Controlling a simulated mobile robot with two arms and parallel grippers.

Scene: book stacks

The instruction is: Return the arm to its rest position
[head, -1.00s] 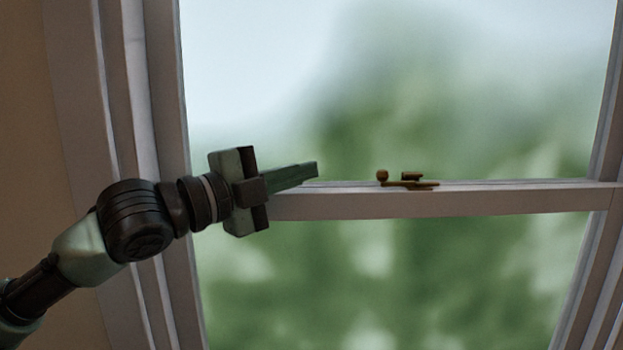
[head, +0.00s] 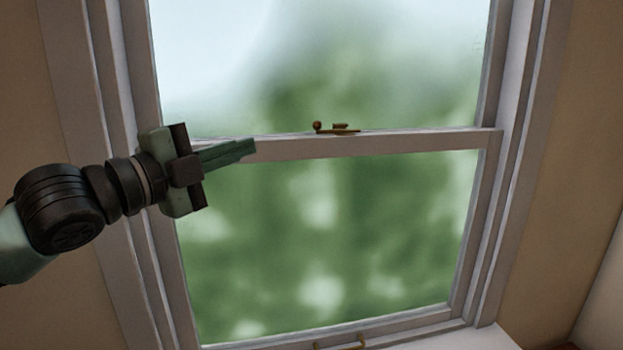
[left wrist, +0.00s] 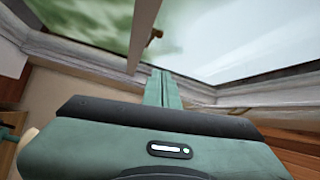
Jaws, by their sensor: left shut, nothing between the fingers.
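My left gripper (head: 246,148) is raised in front of the left part of the window in the head view. Its green fingers are closed together and empty, pointing right. In the left wrist view the shut fingers (left wrist: 161,88) point up toward the window frame. A brass window latch (head: 337,129) sits on the middle rail (head: 370,144), to the right of my fingertips and apart from them. The latch also shows small and dark in the left wrist view (left wrist: 155,36). My right gripper is in neither view.
The window (head: 330,235) has blurred greenery behind its panes. A brass handle (head: 358,342) shows at the bottom edge of the lower sash. Beige wall (head: 563,200) lies on the right, and the left window casing (head: 115,200) runs behind my arm.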

